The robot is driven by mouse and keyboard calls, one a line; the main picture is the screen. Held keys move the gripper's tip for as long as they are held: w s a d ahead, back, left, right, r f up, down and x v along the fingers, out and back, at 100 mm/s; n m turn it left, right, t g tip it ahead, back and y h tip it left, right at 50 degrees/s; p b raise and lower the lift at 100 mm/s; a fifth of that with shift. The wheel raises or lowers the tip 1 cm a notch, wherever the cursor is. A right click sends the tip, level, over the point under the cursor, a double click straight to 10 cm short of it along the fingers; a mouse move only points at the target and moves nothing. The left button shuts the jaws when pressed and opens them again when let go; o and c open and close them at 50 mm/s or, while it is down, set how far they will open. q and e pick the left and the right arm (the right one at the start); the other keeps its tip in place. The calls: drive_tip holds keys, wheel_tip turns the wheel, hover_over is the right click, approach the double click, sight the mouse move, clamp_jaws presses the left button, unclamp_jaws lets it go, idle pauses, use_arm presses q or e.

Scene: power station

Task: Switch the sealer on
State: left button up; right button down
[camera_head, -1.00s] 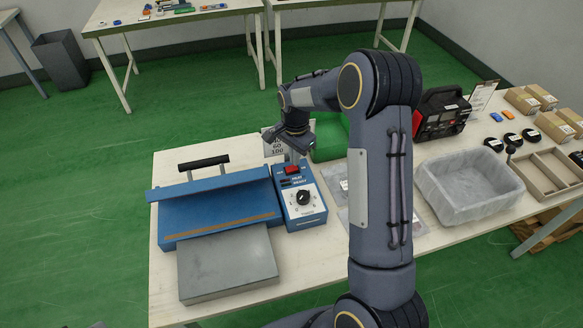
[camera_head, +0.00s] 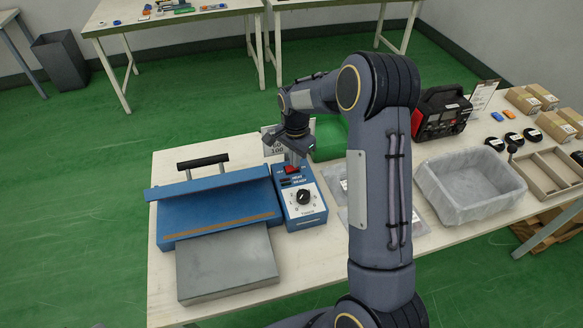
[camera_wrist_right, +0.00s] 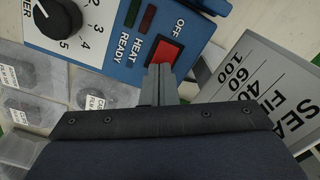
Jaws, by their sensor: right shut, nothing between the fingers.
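The sealer (camera_head: 190,212) is a blue machine with a black handle on the table. Its control box (camera_head: 311,212) at the right has a dial (camera_head: 303,197) and a red switch (camera_head: 291,169), with OFF printed beside it. The switch also shows in the right wrist view (camera_wrist_right: 168,54). The HEAT and READY lamps (camera_wrist_right: 140,17) look dark. My right gripper (camera_head: 291,161) is shut and empty, pointing down at the switch. In the right wrist view its fingertips (camera_wrist_right: 159,70) overlap the switch's near edge; contact cannot be told. My left gripper is out of view.
A grey plate (camera_head: 226,265) sits in front of the sealer. Bagged parts (camera_wrist_right: 38,98) lie beside the box. A lined grey bin (camera_head: 470,190) and a red-black device (camera_head: 441,113) stand farther right.

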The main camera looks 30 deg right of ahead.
drive_tip(key=shift+f, duration=0.35)
drive_tip(key=shift+r, duration=0.15)
drive_tip(key=shift+r, duration=0.25)
drive_tip(key=shift+r+p, duration=2.3)
drive_tip(key=shift+r, duration=0.85)
